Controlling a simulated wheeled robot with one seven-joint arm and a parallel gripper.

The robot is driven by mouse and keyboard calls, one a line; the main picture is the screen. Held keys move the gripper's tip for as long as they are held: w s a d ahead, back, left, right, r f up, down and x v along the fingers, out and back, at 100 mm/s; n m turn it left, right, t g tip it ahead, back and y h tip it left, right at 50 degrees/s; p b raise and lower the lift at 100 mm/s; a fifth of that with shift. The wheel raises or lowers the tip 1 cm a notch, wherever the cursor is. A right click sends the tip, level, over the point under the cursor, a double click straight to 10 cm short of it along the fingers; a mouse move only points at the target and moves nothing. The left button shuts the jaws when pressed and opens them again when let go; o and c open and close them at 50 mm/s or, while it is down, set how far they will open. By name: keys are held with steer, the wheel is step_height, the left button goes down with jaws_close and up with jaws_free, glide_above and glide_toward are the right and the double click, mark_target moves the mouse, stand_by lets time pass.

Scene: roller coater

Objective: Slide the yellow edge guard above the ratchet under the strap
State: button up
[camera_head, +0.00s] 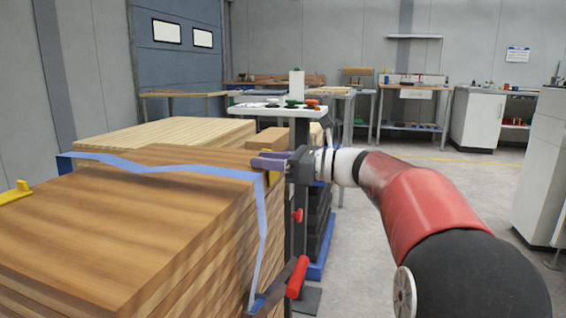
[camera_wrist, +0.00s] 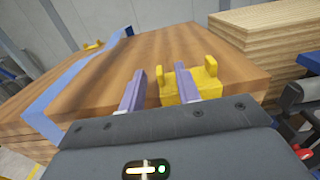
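A blue strap (camera_head: 185,168) runs slackly over the wooden stack's top and hangs down its side to the ratchet (camera_head: 268,302) low on that side. The strap also shows at left in the wrist view (camera_wrist: 75,78). The yellow edge guard (camera_wrist: 208,82) sits on the stack's near edge, apart from the strap there; in the head view it is partly hidden under my gripper (camera_head: 268,161). In the wrist view my gripper (camera_wrist: 159,86) has its purple fingers spread around the guard's left upright lug, with a gap at the left finger. Contact at the right finger is unclear.
The wooden stack (camera_head: 110,225) fills the left foreground. Another yellow guard (camera_head: 15,193) lies at its far left edge. A paler board stack (camera_head: 165,135) is behind. A red handle (camera_head: 297,276) projects near the ratchet. Floor at right is clear.

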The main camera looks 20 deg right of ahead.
steer(key=shift+x, duration=1.95)
steer(key=shift+c, duration=0.3)
jaws_close()
